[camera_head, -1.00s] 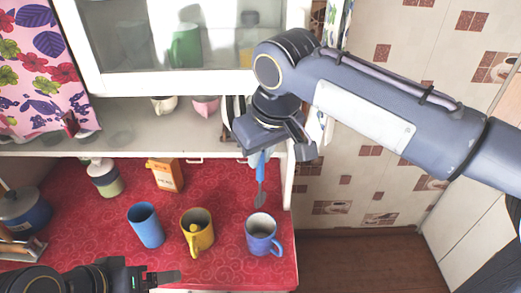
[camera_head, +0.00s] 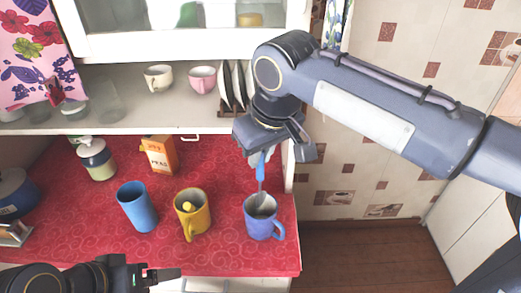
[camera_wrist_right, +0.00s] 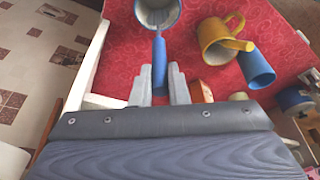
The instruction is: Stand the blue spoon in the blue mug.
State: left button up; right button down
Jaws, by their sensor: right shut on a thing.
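My right gripper (camera_head: 275,150) is shut on the handle of the blue spoon (camera_head: 260,165), above the counter. The spoon hangs nearly upright with its grey bowl end down, overlapping the opening of the blue mug (camera_head: 262,226). I cannot tell how deep the tip is. The mug stands upright, handle to the right. In the right wrist view the blue handle (camera_wrist_right: 159,62) runs from between the fingers (camera_wrist_right: 160,88) toward the mug (camera_wrist_right: 172,22). My left gripper (camera_head: 162,276) is low at the front edge, apart from the mugs; its jaw opening is unclear.
A yellow mug (camera_head: 199,222) holding a yellow utensil and a blue cup (camera_head: 139,212) stand left of the blue mug. An orange carton (camera_head: 160,157) and a jar (camera_head: 97,162) are behind. A shelf (camera_head: 135,117) with cups and plates lies above the counter's back.

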aim_at(263, 165)
jog(key=shift+f+b, duration=1.4)
jog(key=shift+f, duration=0.9)
jog(key=c, duration=1.3)
grip_release()
jog(key=v, duration=0.8)
jog(key=shift+a+p, duration=0.1)
jog(key=shift+p, duration=0.25)
jog(key=shift+f, duration=0.1)
jog(key=s+d+f+m+t, duration=0.1)
jog(key=s+d+f+m, duration=0.1)
jog(key=s+d+f, duration=0.3)
jog(key=s+d+f+m+y, duration=0.1)
jog(key=s+d+f+m, duration=0.15)
jog(key=d, duration=0.45)
jog(key=s+d+f+m+t, duration=0.1)
jog(key=s+d+f, duration=0.2)
jog(key=d+f, duration=0.25)
jog(key=s+f+m, duration=0.1)
jog(key=f, duration=0.1)
jog(key=s+d+f+m, duration=0.1)
jog(key=s+f, duration=0.1)
jog(key=s+d+f+m, duration=0.1)
jog(key=s+f, duration=0.1)
jog(key=shift+s+f+t+y, duration=0.2)
jog(key=shift+f+t+y, duration=0.05)
jog(key=shift+t+y, duration=0.15)
